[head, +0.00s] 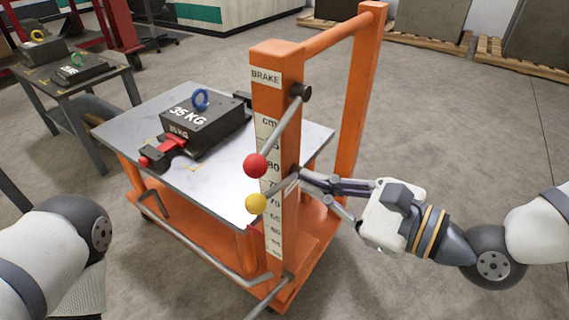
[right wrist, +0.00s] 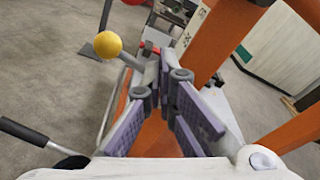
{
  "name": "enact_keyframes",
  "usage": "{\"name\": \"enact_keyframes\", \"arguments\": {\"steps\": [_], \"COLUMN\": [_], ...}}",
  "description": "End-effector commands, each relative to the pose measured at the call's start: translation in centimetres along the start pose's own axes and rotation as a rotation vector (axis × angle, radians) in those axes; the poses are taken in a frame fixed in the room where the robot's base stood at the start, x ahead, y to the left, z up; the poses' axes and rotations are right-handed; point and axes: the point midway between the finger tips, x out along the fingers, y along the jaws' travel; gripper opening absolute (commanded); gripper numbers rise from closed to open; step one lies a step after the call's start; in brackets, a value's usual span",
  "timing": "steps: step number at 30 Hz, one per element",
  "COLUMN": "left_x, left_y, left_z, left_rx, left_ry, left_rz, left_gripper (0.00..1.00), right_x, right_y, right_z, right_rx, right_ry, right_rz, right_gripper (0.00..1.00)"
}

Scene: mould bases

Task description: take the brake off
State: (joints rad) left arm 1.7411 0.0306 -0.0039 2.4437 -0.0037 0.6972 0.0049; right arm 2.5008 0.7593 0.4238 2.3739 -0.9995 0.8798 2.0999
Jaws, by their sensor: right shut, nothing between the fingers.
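The orange post (head: 276,130) of a lift cart carries a BRAKE label (head: 265,77) at its top. The brake lever (head: 284,123) slants down from a black pivot on the post to a red ball knob (head: 255,166). A second lever with a yellow ball knob (head: 256,204) sits lower on the post; the yellow knob also shows in the right wrist view (right wrist: 108,44). My right gripper (head: 304,180) is shut and empty, its tips close beside the post, below the brake pivot. Whether they touch the post or the yellow lever I cannot tell. My left gripper is out of view.
The cart's metal top (head: 225,165) bears a dark 35 KG block (head: 205,128) with a blue ring and a red clamp (head: 166,147). An orange crossbar (head: 335,34) joins the two posts. A side table (head: 75,85) with another block stands at left. The floor at right is clear.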

Motion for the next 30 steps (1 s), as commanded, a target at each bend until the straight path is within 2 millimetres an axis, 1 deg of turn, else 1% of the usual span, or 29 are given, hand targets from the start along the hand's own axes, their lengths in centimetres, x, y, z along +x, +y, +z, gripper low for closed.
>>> {"name": "enact_keyframes", "arguments": {"steps": [1,3,8,9,10,12,15,30], "left_x": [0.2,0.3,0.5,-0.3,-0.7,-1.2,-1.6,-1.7], "left_y": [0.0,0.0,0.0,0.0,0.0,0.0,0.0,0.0], "left_z": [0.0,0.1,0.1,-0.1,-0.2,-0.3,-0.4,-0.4], "left_rx": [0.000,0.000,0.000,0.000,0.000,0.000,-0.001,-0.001], "left_ry": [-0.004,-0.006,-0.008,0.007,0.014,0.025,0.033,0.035], "left_rz": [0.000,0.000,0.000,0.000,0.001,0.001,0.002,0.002], "left_gripper": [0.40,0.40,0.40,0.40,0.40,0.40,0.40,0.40], "right_x": [1.2,2.7,6.1,5.5,5.2,4.9,4.5,4.3], "right_y": [0.3,0.2,0.2,-0.1,-0.2,-0.2,-0.2,0.0], "right_z": [-0.1,-0.1,0.0,1.4,2.0,3.0,3.7,3.9], "right_rx": [0.000,-0.002,-0.001,-0.005,-0.006,-0.006,-0.004,0.007], "right_ry": [-0.001,0.000,-0.001,-0.005,-0.005,-0.005,-0.004,0.000], "right_rz": [0.006,0.006,0.003,0.000,-0.001,-0.002,-0.002,-0.001], "right_gripper": [0.00,0.00,0.00,0.00,0.00,0.00,0.00,0.00]}}
